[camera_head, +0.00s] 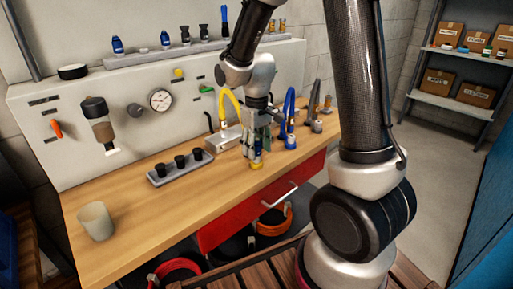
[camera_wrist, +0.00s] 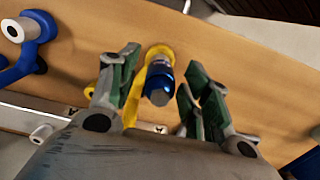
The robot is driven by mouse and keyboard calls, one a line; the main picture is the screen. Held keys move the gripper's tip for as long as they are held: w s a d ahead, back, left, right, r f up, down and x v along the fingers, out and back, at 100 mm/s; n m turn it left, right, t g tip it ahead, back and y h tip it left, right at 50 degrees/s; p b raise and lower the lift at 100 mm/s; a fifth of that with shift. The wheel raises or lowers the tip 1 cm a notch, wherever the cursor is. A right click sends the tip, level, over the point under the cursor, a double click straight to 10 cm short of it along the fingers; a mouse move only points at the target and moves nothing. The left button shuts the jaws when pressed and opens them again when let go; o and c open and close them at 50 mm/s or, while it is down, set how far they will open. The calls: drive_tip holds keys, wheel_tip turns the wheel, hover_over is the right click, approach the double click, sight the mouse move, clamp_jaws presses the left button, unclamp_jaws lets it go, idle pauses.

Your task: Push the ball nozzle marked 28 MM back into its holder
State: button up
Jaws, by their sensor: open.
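A blue nozzle with a grey faceted end (camera_wrist: 160,84) shows in the wrist view, with a yellow ring-shaped base (camera_wrist: 158,50) around its far end. No 28 MM marking is readable, so I cannot tell whether this is the named nozzle or how deep it sits. My gripper (camera_wrist: 160,72) is open, with one green-padded finger on each side of the blue nozzle and visible gaps. In the head view my gripper (camera_head: 256,147) points down over the yellow base (camera_head: 256,164) near the bench's front edge.
A yellow curved hose (camera_head: 232,100) rises behind my gripper. A blue hose fitting (camera_head: 290,120) stands close on the right. A grey rack with three black cups (camera_head: 180,168) and a beige cup (camera_head: 96,221) stand left. The bench (camera_head: 150,215) is bare between them.

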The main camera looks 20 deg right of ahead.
sight(257, 140)
clamp_jaws()
drive_tip(key=shift+r, duration=3)
drive_tip(key=shift+s, duration=0.15)
